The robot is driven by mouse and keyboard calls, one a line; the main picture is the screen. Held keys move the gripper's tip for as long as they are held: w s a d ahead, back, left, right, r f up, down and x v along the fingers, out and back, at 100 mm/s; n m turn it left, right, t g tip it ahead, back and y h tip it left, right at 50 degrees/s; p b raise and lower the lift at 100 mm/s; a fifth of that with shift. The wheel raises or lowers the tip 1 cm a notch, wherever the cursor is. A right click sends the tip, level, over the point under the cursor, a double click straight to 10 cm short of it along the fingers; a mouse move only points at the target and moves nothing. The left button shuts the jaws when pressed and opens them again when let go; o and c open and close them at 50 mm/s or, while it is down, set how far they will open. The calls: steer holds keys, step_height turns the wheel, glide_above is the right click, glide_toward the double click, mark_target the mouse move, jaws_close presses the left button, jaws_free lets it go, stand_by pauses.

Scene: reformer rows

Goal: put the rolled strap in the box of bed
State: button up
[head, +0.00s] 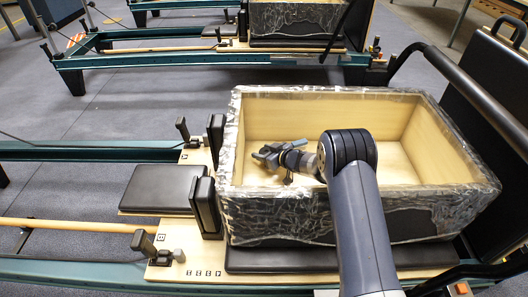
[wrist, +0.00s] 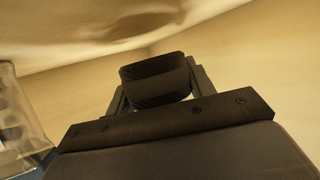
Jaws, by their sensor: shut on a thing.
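The box (head: 340,93) is open-topped, with pale wooden inner walls and a marbled dark outer wrap, and sits on the near bed. My gripper (head: 268,156) is over the box's opening, toward its left side. In the wrist view, my gripper (wrist: 155,88) is shut on the rolled strap (wrist: 155,82), a dark, ribbed roll between the fingers. Pale box walls show behind it. In the head view the strap is hard to tell from the gripper. I cannot tell whether it touches the box floor.
A black shoulder rest (head: 205,205) and a dark headrest pad (head: 160,187) stand left of the box. A black curved bar (head: 470,88) runs along the right. Another bed with a similar box (head: 295,18) is behind. The box's right interior looks empty.

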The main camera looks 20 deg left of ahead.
mark_target(266, 151)
steer(key=shift+f, duration=0.35)
steer(key=o, duration=1)
steer(key=shift+r, duration=0.25)
steer(key=p+v, duration=0.1)
steer(key=v, duration=0.2)
steer(key=p+v, duration=0.1)
steer(key=v, duration=0.2)
steer(key=shift+r, duration=0.5)
steer(key=shift+s+d+r, duration=0.2)
steer(key=shift+s+d, duration=0.15)
steer(key=shift+d, duration=0.25)
